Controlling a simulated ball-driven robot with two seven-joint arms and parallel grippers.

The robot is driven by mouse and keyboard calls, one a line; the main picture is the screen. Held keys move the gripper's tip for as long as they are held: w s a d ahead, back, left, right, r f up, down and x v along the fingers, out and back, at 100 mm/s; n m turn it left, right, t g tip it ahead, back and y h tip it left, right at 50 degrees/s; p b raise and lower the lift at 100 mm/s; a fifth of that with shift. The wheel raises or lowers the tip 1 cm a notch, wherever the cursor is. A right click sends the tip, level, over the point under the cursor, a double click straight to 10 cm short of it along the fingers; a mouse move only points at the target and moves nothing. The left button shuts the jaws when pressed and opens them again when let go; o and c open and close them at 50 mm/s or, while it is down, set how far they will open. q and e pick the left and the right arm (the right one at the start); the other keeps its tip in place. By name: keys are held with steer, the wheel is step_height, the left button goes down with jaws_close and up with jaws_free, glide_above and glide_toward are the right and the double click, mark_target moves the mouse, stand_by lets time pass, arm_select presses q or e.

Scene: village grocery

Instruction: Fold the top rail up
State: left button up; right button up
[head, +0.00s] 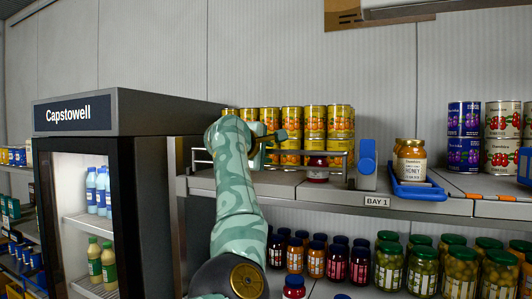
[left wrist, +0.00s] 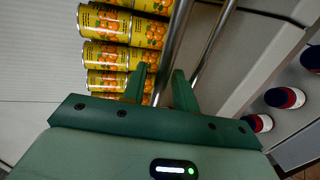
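The top rail (head: 328,153) is a thin metal bar at the front of the upper shelf, low before the yellow cans; it also shows in the left wrist view (left wrist: 180,30). My left gripper (head: 280,143) is at the rail, with my arm hiding part of it. In the left wrist view my left gripper (left wrist: 159,70) has its green fingers apart, with one bar passing between them. A second bar (left wrist: 215,40) runs alongside, passing behind the right finger. I cannot tell whether the fingers touch the rail. My right gripper is not in view.
Stacked yellow cans (head: 313,118) stand behind the rail, and a dark red jar (head: 318,170) is at it. A blue upright piece (head: 367,157) and a blue tray (head: 420,193) with honey jars are to the right. A fridge (head: 150,115) stands left; jars fill the lower shelf.

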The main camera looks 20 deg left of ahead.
arm_select(q)
steer(key=b+v, duration=0.9)
steer(key=v, duration=0.7)
steer(key=shift+f, duration=0.1)
